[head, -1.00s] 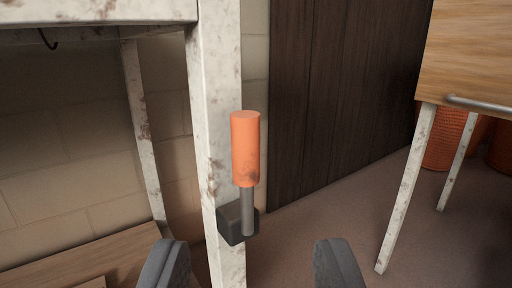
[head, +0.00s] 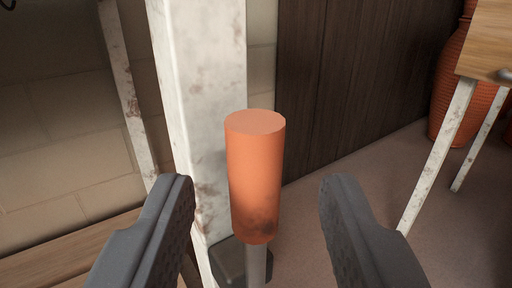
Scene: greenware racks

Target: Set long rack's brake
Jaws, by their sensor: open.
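The brake lever has an orange cylindrical grip (head: 255,180) with a dark smudge low on it and a grey metal rod (head: 256,265) below. It stands upright. The rod meets a dark block (head: 229,262) on the white, rust-spotted leg of the rack (head: 200,110). My gripper (head: 255,198) is open, with one dark finger on each side of the orange grip. A gap shows between the grip and each finger. The bottom of the rod is cut off by the frame.
A wooden table (head: 485,50) with white, rusty legs stands at the right. An orange ribbed pot (head: 450,95) is behind it. A wooden board (head: 65,255) lies low at the left. A dark panelled wall (head: 350,75) is behind; bare floor (head: 350,195) shows at right.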

